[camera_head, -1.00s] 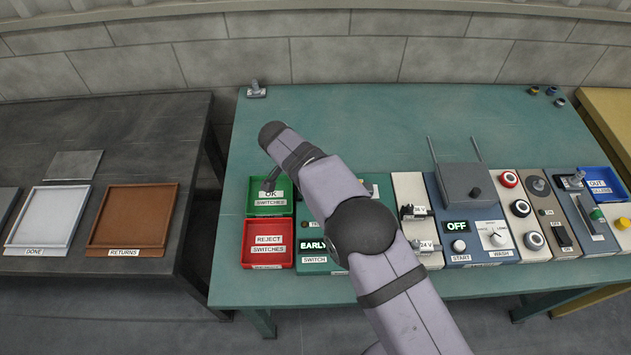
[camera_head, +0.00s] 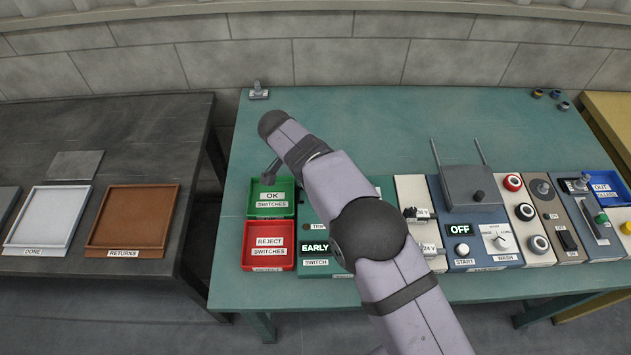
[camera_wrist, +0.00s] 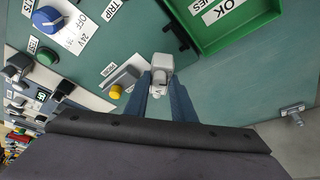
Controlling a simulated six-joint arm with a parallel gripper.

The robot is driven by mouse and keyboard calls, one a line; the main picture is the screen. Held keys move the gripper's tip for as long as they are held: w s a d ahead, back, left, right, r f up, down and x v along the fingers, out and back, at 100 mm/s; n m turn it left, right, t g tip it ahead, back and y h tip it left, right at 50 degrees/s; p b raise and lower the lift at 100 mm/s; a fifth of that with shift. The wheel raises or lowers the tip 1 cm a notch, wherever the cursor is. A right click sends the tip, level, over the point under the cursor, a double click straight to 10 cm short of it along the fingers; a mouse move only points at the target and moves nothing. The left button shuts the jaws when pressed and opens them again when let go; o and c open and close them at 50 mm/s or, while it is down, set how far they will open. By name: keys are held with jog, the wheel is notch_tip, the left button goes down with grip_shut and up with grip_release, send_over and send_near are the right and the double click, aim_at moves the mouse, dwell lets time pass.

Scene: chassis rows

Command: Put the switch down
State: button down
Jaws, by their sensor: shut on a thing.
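My gripper (camera_wrist: 161,92) is shut on a small grey-white switch (camera_wrist: 161,66) between its blue fingers in the wrist view. In that view the switch appears above the teal surface, beside the green OK SWITCHES tray (camera_wrist: 228,38). The head view shows this tray (camera_head: 283,208) at the left of the table, with the red REJECT SWITCHES tray (camera_head: 256,257) in front of it. My arm hides most of the gripper there; a dark piece shows at the OK tray's back left corner. The teal switch tester (camera_head: 340,268) reads EARLY and is partly hidden by my arm.
A similar small grey part (camera_head: 258,92) stands at the table's back left corner. Several control panels, including a blue one reading OFF (camera_head: 475,262), line the right front. A dark bench (camera_head: 60,130) stands at left.

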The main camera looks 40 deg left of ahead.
notch_tip(320, 180, up, 7)
jog(key=shift+r+b, duration=0.1)
jog(key=shift+b, duration=0.75)
jog(key=shift+s+a, duration=0.25)
jog(key=shift+s, duration=0.2)
jog(key=shift+s+a+r+n, duration=0.8)
jog(key=shift+s+a+r, duration=0.9)
jog(key=shift+s+r, duration=1.8)
jog(key=n+g+y, duration=0.1)
jog(key=n+y, duration=0.3)
jog(key=n, duration=0.4)
send_over(269, 246)
jog(key=s+d, duration=0.2)
jog(key=shift+f, duration=4.85)
jog(key=shift+w+a+f+p, duration=0.15)
jog(key=shift+f+p, duration=0.35)
jog(key=shift+f, duration=1.75)
jog(key=shift+w+d+f+p, duration=0.1)
jog(key=shift+f+p, duration=0.35)
jog(key=shift+f, duration=1.8)
jog(key=shift+a+f, duration=0.1)
jog(key=shift+f, duration=0.4)
